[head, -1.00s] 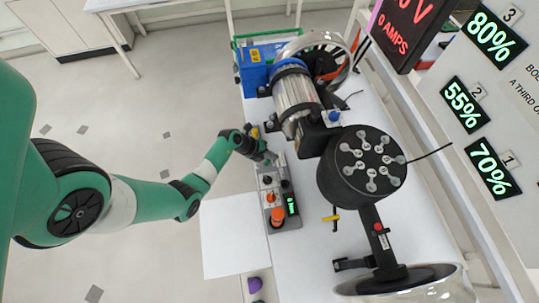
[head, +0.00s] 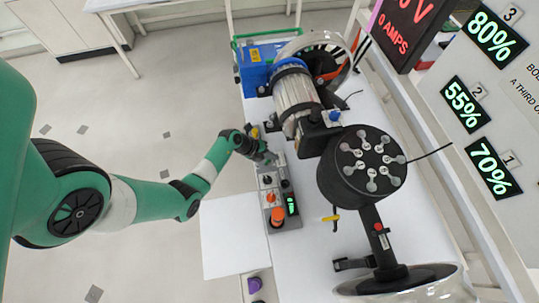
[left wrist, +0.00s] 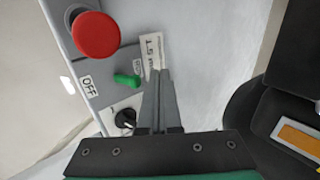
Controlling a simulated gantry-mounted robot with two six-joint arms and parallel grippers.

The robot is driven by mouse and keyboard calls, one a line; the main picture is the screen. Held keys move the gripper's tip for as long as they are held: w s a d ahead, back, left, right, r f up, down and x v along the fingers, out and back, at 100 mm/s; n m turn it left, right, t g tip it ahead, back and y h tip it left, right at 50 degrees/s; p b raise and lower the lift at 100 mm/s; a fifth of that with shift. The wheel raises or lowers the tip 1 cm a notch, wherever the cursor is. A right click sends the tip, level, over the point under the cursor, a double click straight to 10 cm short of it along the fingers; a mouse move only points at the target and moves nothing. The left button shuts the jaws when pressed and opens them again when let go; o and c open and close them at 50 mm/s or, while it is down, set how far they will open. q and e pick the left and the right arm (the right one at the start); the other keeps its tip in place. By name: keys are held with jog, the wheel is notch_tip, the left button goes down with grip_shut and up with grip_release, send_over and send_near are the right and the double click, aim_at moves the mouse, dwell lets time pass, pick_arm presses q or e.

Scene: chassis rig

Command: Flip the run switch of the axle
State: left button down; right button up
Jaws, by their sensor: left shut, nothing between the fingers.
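A grey control box (head: 268,207) stands on the white bench, with knobs, an orange button (head: 277,215) and a small green-lit display (head: 292,204). My left gripper (head: 268,159) is at the box's far end, its fingers shut and empty. In the left wrist view the shut fingertips (left wrist: 158,74) are just right of a green toggle switch (left wrist: 127,80), over a small printed label. An OFF label (left wrist: 88,86) is left of the toggle. A large red button (left wrist: 96,33) and a black knob (left wrist: 125,118) are nearby. Contact with the toggle cannot be told. My right gripper is out of view.
The axle assembly with its motor (head: 294,93), black bolted drum (head: 361,170) and wheel end (head: 400,282) lies right of the box. A blue unit (head: 258,68) stands behind. Number panels (head: 493,167) are at the right. Floor at the left is clear.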

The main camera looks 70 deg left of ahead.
aim_at(266, 163)
pick_arm(q)
jog(key=shift+f+b, duration=0.85)
jog(key=shift+f, duration=0.9)
jog(key=shift+s+p, duration=0.3)
jog(key=shift+p, duration=0.1)
jog(key=shift+s, duration=0.5)
jog(key=shift+s+a+f+p, duration=0.1)
jog(key=shift+s+p, duration=0.35)
jog(key=shift+s, duration=0.3)
jog(key=shift+s+a, duration=0.15)
jog(key=shift+s, duration=0.3)
jog(key=shift+w+r+p, duration=0.2)
jog(key=shift+r+p, duration=0.3)
jog(key=shift+p, duration=0.05)
jog(key=shift+w+r+p, duration=0.2)
jog(key=shift+r+p, duration=0.3)
jog(key=shift+p, duration=0.05)
jog(key=shift+s+r+p, duration=0.1)
jog(key=shift+r+p, duration=0.5)
jog(key=shift+p, duration=0.1)
jog(key=shift+w+r+p, duration=0.15)
jog(key=shift+r+p, duration=0.95)
jog(key=shift+p, duration=0.1)
jog(key=shift+w+r+p, duration=0.15)
jog(key=shift+r+p, duration=0.95)
jog(key=shift+p, duration=0.1)
